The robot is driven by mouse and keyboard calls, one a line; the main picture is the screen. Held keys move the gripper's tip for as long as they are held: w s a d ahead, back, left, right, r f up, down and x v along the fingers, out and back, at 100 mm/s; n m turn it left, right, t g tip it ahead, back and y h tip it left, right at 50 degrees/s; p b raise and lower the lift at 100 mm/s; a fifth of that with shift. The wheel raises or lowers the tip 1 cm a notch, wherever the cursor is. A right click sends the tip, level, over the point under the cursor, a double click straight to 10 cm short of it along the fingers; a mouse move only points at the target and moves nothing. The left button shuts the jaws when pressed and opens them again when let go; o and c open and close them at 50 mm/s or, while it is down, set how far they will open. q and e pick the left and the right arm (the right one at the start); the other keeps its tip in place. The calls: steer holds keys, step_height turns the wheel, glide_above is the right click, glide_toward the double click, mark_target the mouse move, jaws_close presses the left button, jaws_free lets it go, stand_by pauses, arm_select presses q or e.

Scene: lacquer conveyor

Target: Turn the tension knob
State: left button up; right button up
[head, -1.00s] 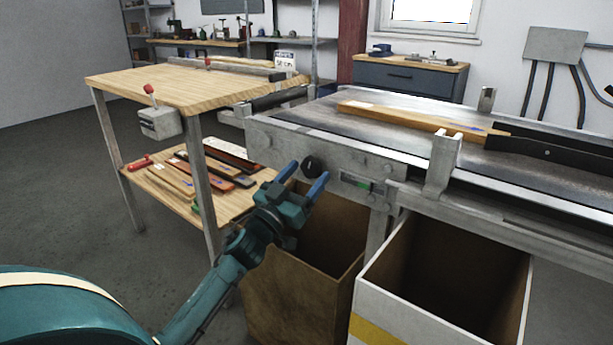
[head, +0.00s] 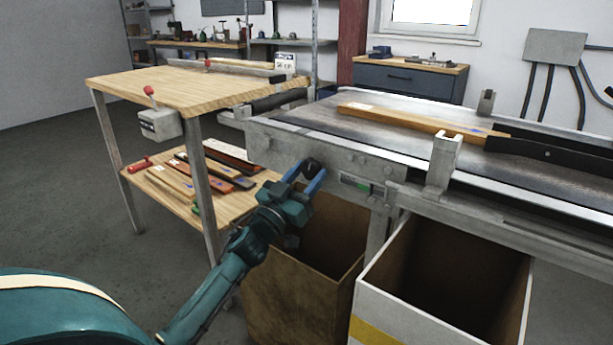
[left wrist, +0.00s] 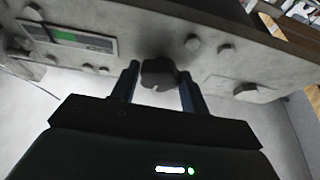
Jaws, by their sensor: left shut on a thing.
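The black tension knob (head: 311,166) is on the side plate at the near end of the grey conveyor frame (head: 275,147). My left gripper (head: 306,174) has its blue fingers on either side of the knob and is shut on it. In the left wrist view, the dark knob (left wrist: 158,74) sits between the two fingertips (left wrist: 160,76). A small gauge with a green band (head: 355,182) is on the frame to the right of the knob; it also shows in the left wrist view (left wrist: 65,36). My right gripper is in neither view.
A wooden table (head: 180,87) with a lower shelf of strips stands to the left. An open brown bin (head: 280,290) and a white bin with a yellow stripe (head: 400,310) stand below the conveyor. A wooden strip (head: 400,115) lies on the belt.

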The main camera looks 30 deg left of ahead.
arm_select(q)
steer(key=shift+m+h, duration=0.4)
steer(key=m+h+p, duration=0.1)
steer(key=m, duration=0.1)
steer(key=m+h+p, duration=0.1)
steer(key=m, duration=0.1)
steer(key=shift+a+r+m+g, duration=0.1)
steer(key=shift+a+m+g, duration=0.05)
steer(key=shift+m+g, duration=0.25)
steer(key=m+g+h+p, duration=0.1)
steer(key=m+h, duration=0.1)
steer(key=m, duration=0.2)
steer(key=shift+a+m, duration=0.1)
steer(key=shift+m, duration=0.2)
steer(key=shift+m+g+h+p, duration=0.3)
steer(key=shift+m+p, duration=0.1)
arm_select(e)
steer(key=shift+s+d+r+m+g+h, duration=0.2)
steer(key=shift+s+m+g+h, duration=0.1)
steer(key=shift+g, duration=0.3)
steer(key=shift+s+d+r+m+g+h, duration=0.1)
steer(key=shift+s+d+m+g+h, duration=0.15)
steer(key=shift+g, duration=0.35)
arm_select(q)
steer(key=shift+m, duration=0.3)
steer(key=o, duration=1)
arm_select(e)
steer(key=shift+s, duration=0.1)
